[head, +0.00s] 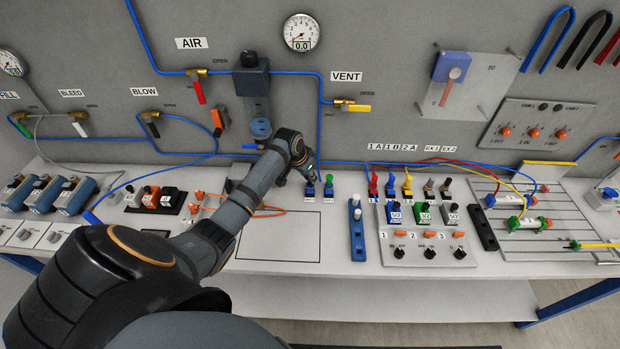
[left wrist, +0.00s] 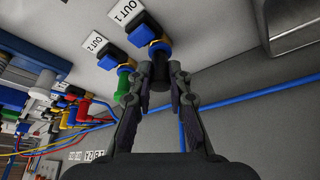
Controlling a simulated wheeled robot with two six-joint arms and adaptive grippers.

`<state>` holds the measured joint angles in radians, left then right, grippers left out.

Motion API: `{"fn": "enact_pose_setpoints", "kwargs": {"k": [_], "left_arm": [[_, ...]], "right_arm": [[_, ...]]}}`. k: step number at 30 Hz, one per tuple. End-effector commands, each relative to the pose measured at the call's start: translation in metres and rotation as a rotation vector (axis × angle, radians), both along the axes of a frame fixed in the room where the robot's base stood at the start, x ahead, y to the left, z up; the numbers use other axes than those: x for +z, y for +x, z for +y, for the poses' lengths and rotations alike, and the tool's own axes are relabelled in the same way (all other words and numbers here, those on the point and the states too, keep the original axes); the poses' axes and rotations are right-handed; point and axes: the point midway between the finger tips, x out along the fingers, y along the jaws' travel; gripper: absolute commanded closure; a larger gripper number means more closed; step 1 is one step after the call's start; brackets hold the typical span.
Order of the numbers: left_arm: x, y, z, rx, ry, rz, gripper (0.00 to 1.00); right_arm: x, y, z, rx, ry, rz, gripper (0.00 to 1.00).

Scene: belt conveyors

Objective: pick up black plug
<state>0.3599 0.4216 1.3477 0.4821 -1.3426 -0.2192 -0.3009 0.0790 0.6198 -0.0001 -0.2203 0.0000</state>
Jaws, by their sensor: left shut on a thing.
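The black plug (left wrist: 158,74) shows in the left wrist view between my left gripper's fingers (left wrist: 158,88). It sits at the brass end of the blue fitting labelled OUT 1 (left wrist: 150,30). My left gripper is shut on this plug; whether the plug is still seated in the fitting cannot be told. In the head view my left gripper (head: 306,176) reaches down to the left one of two small blue fittings (head: 310,189), and the plug is mostly hidden there. A green plug (head: 329,181) stands on the fitting beside it, labelled OUT 2 in the wrist view. My right gripper is not in view.
A blue block with white pegs (head: 357,235) and a switch panel with colored plugs (head: 428,240) stand to the right. Red, yellow and blue hoses run there. An outlined empty area (head: 278,238) lies in front of my arm. Blue pipe (head: 320,120) runs along the back wall.

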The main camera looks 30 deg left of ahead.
Motion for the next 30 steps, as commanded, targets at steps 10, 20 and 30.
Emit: {"fn": "enact_pose_setpoints", "kwargs": {"k": [10, 20, 30], "left_arm": [[0.043, -0.010, -0.003, -0.002, 0.005, -0.004, 1.00], [0.107, -0.091, -0.037, -0.003, 0.010, 0.003, 1.00], [0.129, -0.127, -0.054, -0.001, 0.001, 0.001, 1.00]], "right_arm": [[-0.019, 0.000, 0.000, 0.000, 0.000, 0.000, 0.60], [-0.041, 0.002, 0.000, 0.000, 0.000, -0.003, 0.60], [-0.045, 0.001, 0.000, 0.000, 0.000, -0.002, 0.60]]}}
